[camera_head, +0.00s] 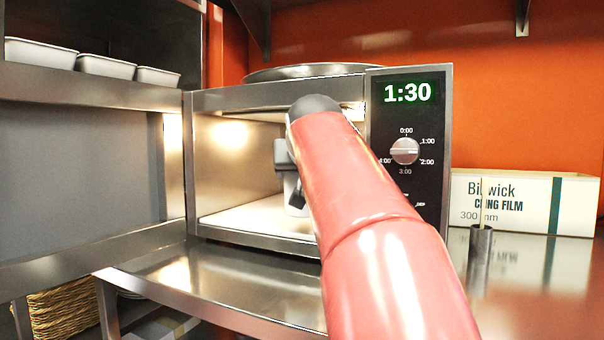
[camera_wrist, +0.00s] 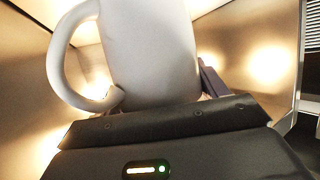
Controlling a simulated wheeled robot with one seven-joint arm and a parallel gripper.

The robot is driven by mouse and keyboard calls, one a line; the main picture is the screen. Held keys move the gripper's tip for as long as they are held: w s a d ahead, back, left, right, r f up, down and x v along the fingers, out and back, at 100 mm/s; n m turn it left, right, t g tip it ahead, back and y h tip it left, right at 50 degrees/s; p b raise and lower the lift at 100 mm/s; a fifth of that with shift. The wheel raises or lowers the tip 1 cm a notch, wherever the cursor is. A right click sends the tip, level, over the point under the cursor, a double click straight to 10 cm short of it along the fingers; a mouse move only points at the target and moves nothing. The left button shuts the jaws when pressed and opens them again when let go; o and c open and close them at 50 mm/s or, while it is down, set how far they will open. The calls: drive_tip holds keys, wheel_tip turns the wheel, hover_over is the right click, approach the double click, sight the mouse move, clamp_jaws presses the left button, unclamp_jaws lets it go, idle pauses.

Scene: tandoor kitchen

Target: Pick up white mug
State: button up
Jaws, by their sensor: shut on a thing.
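The white mug (camera_wrist: 150,50) fills the upper middle of the wrist view, with its handle (camera_wrist: 62,62) on the left. My gripper (camera_wrist: 160,100) is shut on the mug, with a finger showing at its right side. In the head view my red arm reaches into the open microwave (camera_head: 240,170) and hides most of the gripper and mug. A pale sliver of the mug (camera_head: 289,186) shows left of the arm, above the microwave floor. Whether the mug touches the floor cannot be told.
The microwave door (camera_head: 95,165) stands open on the left. The control panel (camera_head: 409,150) reads 1:30. A cling film box (camera_head: 525,203) and a dark metal cup (camera_head: 480,260) stand on the counter at right. White trays (camera_head: 105,67) sit on a shelf at upper left.

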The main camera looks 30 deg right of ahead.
sight(305, 213)
drive_tip(key=shift+s+a+b, duration=0.15)
drive_tip(key=shift+s+a, duration=0.3)
drive_tip(key=shift+s, duration=0.35)
drive_tip(key=shift+s+a+b, duration=0.15)
drive_tip(key=shift+s+a, duration=0.3)
drive_tip(key=shift+s, duration=0.3)
drive_tip(key=shift+r, duration=0.1)
